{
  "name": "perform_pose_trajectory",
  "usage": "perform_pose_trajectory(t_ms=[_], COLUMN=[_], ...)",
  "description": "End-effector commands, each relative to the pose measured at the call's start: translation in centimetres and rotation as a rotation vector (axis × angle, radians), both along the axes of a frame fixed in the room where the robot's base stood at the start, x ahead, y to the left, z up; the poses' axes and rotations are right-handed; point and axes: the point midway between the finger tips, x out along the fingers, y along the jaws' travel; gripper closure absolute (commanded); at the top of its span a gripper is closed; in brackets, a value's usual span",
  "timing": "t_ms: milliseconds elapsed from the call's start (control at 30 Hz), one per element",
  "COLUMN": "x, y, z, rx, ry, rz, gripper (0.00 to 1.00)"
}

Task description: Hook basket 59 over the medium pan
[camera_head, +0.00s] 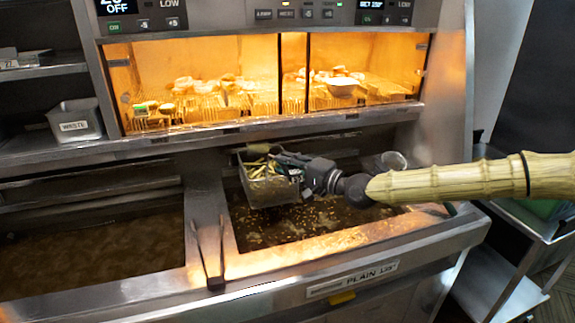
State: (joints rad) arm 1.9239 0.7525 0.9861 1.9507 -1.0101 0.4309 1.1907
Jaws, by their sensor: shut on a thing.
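A small wire frying basket (268,187) with pale fries in it hangs over the right-hand fryer pan (290,222), which holds dark oil with floating bits. My gripper (298,165) is shut on the basket at its right side, and my arm reaches in from the right. I cannot read a number on the basket. Whether the basket touches the pan's back edge or hangs free is hard to tell. The left-hand pan (95,243) holds brown oil and no basket. The label on the front below the right pan reads PLAIN.
A lit warming cabinet (270,80) with fried food stands above and behind the pans. A metal divider (208,250) separates the pans. A WASTE tub (75,121) sits on the left shelf. A clear round container (392,161) is behind my gripper. A metal cart (520,240) stands at right.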

Motion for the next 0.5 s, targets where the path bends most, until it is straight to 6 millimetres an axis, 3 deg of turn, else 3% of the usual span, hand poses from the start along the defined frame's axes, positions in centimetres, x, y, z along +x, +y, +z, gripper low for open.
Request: perform_pose_trajectory(t_ms=[500], x=[0.02], y=[0.01], z=[-0.52], rx=[0.001], ry=[-0.002], rz=[0.000], gripper=[1.00])
